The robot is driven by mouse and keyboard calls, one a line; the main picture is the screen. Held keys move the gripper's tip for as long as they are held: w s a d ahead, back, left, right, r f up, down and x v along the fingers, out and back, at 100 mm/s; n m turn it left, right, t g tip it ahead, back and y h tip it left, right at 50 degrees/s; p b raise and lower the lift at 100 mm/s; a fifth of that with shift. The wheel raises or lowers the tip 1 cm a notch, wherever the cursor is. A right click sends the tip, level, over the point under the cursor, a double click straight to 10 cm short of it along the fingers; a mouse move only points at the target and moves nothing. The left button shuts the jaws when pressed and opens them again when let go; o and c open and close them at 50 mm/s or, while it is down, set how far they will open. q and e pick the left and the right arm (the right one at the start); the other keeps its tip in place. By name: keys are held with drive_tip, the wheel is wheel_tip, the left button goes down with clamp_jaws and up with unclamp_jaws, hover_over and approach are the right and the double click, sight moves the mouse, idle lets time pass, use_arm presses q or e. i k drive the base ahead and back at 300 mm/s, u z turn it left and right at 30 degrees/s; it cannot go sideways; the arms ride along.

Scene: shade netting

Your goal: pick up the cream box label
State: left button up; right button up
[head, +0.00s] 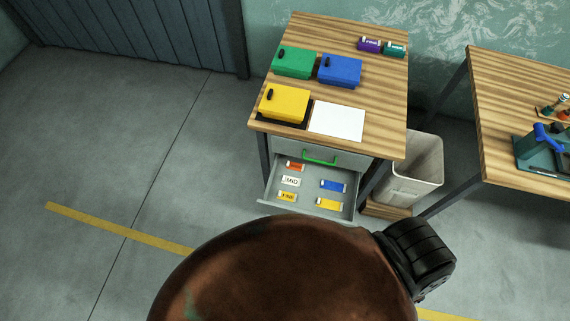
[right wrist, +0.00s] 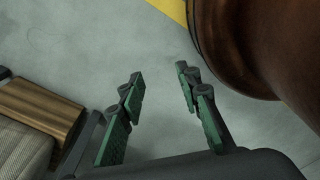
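The cream label (head: 291,181), marked MID, lies in the open drawer (head: 270,196) below the tabletop, in its left column. It lies between an orange-red label (head: 295,167) and a yellow label (head: 287,197). A blue label (head: 333,185) and another yellow label (head: 328,204) lie to its right in the drawer. In the right wrist view my right gripper (right wrist: 158,76) is open, with nothing between its green-padded fingers, over bare floor. It is apart from the drawer. My left gripper is not in view.
On the table (head: 385,130) stand green (head: 294,62), blue (head: 340,71) and yellow (head: 283,105) boxes and a white sheet (head: 338,122). A bin (head: 415,165) stands right of the drawer, before a second table (head: 500,120). Floor at the left is clear.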

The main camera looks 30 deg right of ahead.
sight(294, 180)
drive_tip(key=u, duration=0.15)
drive_tip(key=k, duration=0.35)
drive_tip(key=z, duration=0.55)
drive_tip(key=i, duration=0.35)
drive_tip(key=z, duration=0.45)
